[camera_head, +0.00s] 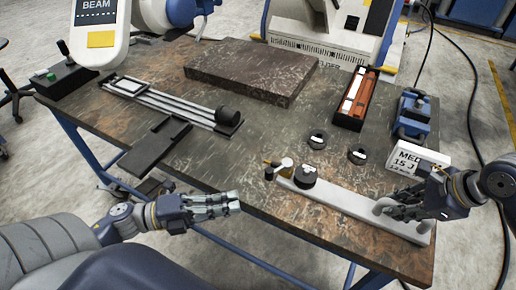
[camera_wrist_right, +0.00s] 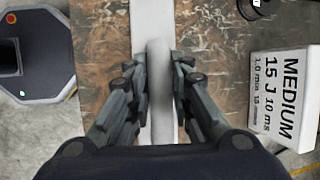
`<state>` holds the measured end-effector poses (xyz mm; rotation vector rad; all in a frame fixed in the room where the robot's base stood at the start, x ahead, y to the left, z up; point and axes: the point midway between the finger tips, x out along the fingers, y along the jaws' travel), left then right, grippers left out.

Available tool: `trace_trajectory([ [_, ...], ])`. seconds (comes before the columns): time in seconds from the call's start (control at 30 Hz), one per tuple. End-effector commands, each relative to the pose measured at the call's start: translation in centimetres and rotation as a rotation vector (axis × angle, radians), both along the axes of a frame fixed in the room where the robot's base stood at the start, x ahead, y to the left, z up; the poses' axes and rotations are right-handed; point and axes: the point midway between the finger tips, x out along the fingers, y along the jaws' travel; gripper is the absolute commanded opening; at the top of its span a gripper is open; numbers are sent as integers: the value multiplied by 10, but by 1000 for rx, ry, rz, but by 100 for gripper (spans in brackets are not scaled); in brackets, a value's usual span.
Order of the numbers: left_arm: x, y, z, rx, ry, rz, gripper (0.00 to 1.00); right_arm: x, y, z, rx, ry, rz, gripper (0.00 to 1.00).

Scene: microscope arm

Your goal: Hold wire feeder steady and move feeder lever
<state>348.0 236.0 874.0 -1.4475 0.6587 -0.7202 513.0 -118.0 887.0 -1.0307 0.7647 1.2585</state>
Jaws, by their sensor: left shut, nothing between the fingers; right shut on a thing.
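A long pale grey bar-shaped device (camera_head: 335,198), which I take for the wire feeder, lies along the table's front right edge. At its left end are a black round knob (camera_head: 305,175) and a small brass-coloured piece (camera_head: 286,166). I cannot tell which part is the lever. My right gripper (camera_head: 388,208) is shut on a grey handle at the bar's right end; the right wrist view shows the handle (camera_wrist_right: 159,85) between both fingers. My left gripper (camera_head: 236,202) is shut and empty, just off the table's front edge, left of the bar and apart from it.
A white box marked MEDIUM 15 J (camera_head: 412,161) stands beside the right gripper. Two small dark rings (camera_head: 317,139) lie behind the bar. A blue device (camera_head: 411,118), an orange tray (camera_head: 357,97), a dark slab (camera_head: 250,70) and a rail fixture (camera_head: 165,100) lie further back.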

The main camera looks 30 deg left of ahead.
Motion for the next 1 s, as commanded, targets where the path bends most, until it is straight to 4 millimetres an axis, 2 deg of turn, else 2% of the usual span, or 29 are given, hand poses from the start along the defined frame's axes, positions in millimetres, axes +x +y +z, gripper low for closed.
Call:
trace_trajectory([
  [0.23, -1, 1, 0, -1, -1, 0, 0, 1, 0, 1, 1, -2, 0, 0],
  [0.27, -1, 1, 0, -1, -1, 0, 0, 1, 0, 1, 1, -3, 0, 23],
  [0.37, 0, 1, 0, 0, 0, 0, 0, 0, 0, 1, 1, -2, 0, 44],
  [0.77, 0, 1, 0, 0, 0, 0, 0, 0, -2, 5, 0, -3, -1, 44],
  [0.87, 0, 1, 0, 0, 0, 0, 0, -2, -6, 16, 0, -5, -1, 44],
  [1.0, 0, 1, 0, 0, 0, 0, 0, -6, -18, 42, -1, -7, -1, 44],
])
